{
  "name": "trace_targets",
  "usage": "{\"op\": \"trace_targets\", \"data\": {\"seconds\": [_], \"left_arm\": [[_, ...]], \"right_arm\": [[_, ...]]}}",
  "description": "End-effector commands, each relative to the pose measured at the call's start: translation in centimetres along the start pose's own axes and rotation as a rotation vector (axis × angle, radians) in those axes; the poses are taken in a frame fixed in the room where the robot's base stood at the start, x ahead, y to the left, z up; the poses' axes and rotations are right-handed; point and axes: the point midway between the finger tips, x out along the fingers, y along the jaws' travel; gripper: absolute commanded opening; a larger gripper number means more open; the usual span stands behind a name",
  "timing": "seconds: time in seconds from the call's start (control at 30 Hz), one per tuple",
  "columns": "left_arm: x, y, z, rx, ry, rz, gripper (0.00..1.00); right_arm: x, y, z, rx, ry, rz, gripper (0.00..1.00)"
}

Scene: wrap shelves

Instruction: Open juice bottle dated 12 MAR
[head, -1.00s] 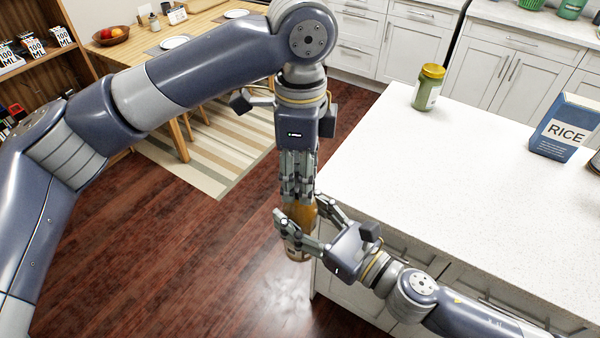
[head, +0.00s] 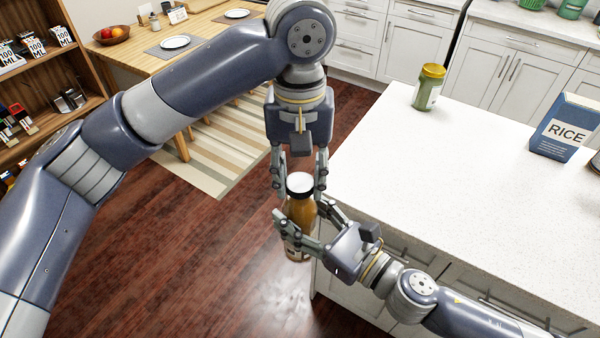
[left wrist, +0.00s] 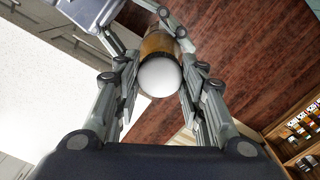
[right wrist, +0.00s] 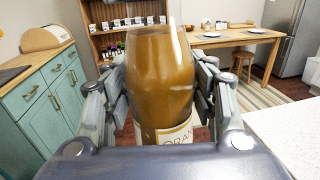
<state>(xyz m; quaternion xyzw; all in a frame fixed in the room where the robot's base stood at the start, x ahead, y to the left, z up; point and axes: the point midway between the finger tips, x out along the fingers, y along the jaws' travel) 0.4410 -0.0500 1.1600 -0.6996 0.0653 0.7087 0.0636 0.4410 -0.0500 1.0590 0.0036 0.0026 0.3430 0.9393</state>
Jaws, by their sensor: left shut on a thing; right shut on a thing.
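An amber juice bottle with a white cap and a pale label is held upright in the air beside the counter. The bottle body (head: 300,208) is between the fingers of my right gripper (head: 303,228), which is shut on it; the right wrist view shows the body (right wrist: 160,85) and part of an "ORAN" label (right wrist: 175,135). My left gripper (head: 299,182) points down from above, its fingers shut on the white cap (head: 299,183). The left wrist view shows the cap (left wrist: 160,76) between the fingers, on the bottle's top. No date is legible.
A white counter (head: 440,170) lies to the right, with a green jar (head: 428,88) and a blue RICE box (head: 565,130). A wooden table (head: 125,55) and a shelf (head: 25,95) stand at the back left. Open wood floor lies below the bottle.

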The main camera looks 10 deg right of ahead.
Motion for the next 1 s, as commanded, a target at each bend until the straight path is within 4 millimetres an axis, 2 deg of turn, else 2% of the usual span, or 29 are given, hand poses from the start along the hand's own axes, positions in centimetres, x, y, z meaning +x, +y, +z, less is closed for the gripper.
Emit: {"op": "trace_targets", "data": {"seconds": [0.4,0.6,0.73,1.0], "left_arm": [[-0.12,-0.39,-0.27,-0.700,0.011,-0.005,0.09],[-0.12,-0.38,-0.23,-0.983,0.013,-0.005,0.09],[-0.11,-0.39,-0.21,-1.072,0.014,-0.006,0.09],[-0.12,-0.39,-0.23,-1.069,0.014,-0.005,0.09]], "right_arm": [[-0.06,0.30,0.30,-0.003,-0.006,0.008,0.00],[-0.05,0.21,0.29,-0.003,-0.006,0.006,0.00],[-0.04,0.15,0.29,-0.003,-0.005,0.005,0.00],[-0.02,0.04,0.27,-0.002,-0.005,0.002,0.00]]}}
